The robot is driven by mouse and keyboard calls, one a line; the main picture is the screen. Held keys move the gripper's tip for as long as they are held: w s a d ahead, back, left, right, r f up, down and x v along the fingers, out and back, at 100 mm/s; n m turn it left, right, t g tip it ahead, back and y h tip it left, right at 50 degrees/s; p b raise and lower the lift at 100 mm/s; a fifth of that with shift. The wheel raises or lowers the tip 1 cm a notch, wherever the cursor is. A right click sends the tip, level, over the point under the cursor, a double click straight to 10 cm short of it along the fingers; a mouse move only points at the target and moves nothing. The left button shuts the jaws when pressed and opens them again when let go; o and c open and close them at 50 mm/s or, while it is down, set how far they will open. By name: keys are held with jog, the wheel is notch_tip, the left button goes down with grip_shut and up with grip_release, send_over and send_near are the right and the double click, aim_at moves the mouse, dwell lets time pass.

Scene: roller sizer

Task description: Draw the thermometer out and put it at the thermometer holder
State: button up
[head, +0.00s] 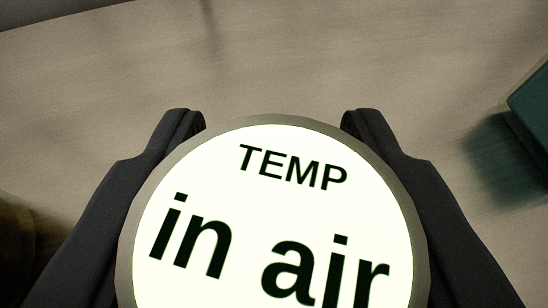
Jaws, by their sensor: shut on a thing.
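The thermometer (235,215) fills the lower middle of the head view. Its round white face has a grey rim and reads "TEMP in air". The face points at the camera, and its lower part is cut off by the bottom edge. My gripper (273,122) has one dark finger on each side of the dial, and it is shut on the thermometer. The thermometer's stem is hidden behind the face. I see no thermometer holder that I can make out.
A pale, wood-like surface (270,60) lies behind the gripper and looks mostly clear. A dark teal block (532,120) is at the right edge, casting a shadow. A dark brownish thing (14,250) shows blurred at the lower left edge.

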jog(key=shift+f, duration=0.15)
jog(key=o, duration=1.2)
jog(key=shift+c, duration=0.2)
jog(key=shift+s, duration=0.1)
jog(key=b+v, duration=0.1)
jog(key=v, duration=1.2)
jog(key=shift+s, duration=0.25)
jog(key=s+r+b, duration=0.1)
jog(key=s+r, duration=0.3)
jog(key=r, duration=0.3)
jog(key=s+r+t+b, duration=0.1)
jog(key=s+r+b, duration=0.1)
jog(key=s+r, duration=0.3)
jog(key=s+r+b, duration=0.2)
jog(key=s+r, duration=0.2)
jog(key=r, duration=0.7)
jog(key=shift+s+a+r+t, duration=0.2)
jog(key=shift+s+a+t, duration=0.05)
jog(key=shift+s+t, duration=0.15)
